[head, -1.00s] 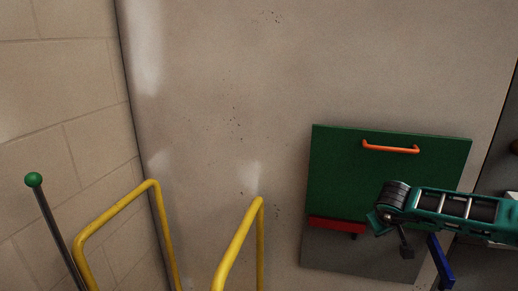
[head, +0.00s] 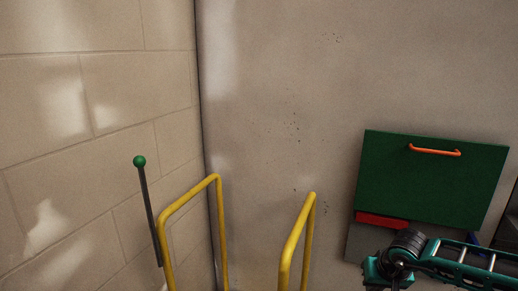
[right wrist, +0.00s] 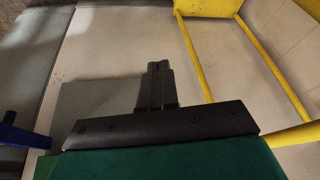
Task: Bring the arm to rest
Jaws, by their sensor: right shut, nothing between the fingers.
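My right arm (head: 455,262) comes into the head view from the lower right, with teal and black links, in front of the panel's lower part. My right gripper (right wrist: 158,85) shows in the right wrist view, with its two dark fingers together and nothing between them. In the head view the fingers cannot be made out. My left arm and gripper are not in view.
A green panel (head: 425,185) with an orange handle (head: 435,150) and a red strip (head: 381,220) stands at the right. Yellow rails (head: 295,240) and a green-knobbed rod (head: 148,205) stand at left and centre. A blue bar (right wrist: 22,136) is left of the gripper.

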